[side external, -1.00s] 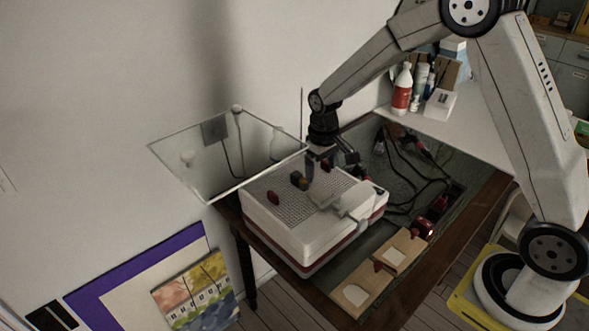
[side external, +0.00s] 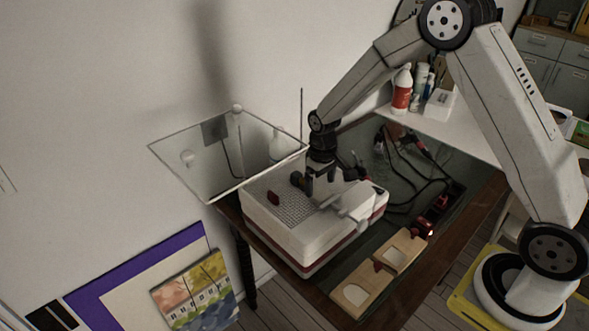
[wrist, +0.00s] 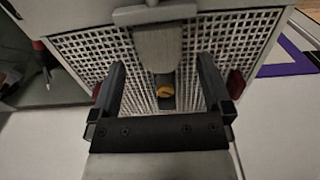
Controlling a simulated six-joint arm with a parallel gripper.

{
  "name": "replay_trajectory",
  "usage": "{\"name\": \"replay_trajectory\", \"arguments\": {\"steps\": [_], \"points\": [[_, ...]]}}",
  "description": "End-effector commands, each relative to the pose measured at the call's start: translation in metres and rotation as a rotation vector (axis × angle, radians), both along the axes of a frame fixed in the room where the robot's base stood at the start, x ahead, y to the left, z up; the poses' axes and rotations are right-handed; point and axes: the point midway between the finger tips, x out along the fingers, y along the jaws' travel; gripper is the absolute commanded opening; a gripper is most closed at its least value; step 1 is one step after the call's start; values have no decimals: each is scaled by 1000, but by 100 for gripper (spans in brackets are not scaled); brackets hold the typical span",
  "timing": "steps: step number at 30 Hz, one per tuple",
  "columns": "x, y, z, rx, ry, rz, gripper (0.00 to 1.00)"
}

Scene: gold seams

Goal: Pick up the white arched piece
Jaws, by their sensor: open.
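My gripper (side external: 319,186) is low over the white box's perforated top in the side view. In the wrist view its two dark fingers (wrist: 162,68) are apart. A pale piece (side external: 346,207) lies at the box's right side, near the gripper. Pale arched shapes (side external: 355,294) also show in the wooden boards, well away from the gripper. I cannot tell which is the white arched piece.
The white box (side external: 283,236) stands on the dark table. A clear open case (side external: 215,165) stands behind left. Wooden boards (side external: 382,283) lie front right. Cables (side external: 408,180) and bottles (side external: 402,90) are at the back right.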

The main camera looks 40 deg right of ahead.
Motion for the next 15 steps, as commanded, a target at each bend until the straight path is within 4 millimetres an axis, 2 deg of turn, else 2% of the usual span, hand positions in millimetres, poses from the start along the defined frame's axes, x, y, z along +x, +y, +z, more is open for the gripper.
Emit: {"name": "replay_trajectory", "arguments": {"steps": [6,15], "points": [[0,-1,-24,0,1,0,100],[1,-1,-30,0,-1,0,100]]}}
